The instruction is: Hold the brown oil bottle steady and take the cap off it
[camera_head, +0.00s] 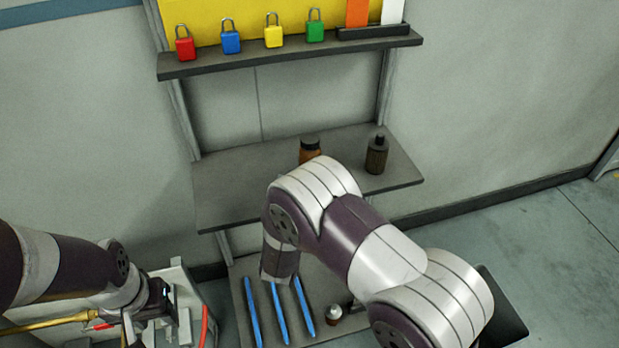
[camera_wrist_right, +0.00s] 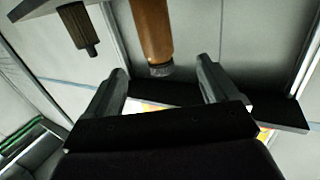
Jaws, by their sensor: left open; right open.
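The brown oil bottle (camera_head: 309,152), amber with a dark cap, stands on the middle shelf; my right arm hides its lower part in the head view. In the right wrist view the brown bottle (camera_wrist_right: 152,30) appears upside down, its ribbed cap (camera_wrist_right: 161,70) in front of and roughly between the fingertips. My right gripper (camera_wrist_right: 163,80) is open and not visibly touching the cap; it is hidden in the head view. My left gripper (camera_head: 153,322) is open at the lower left, well away from the bottle.
A darker bottle (camera_head: 377,155) stands to the right on the middle shelf (camera_head: 240,185). The lower shelf holds blue sticks (camera_head: 280,312) and a small jar (camera_head: 333,314). Pale equipment (camera_head: 190,300) is near my left gripper.

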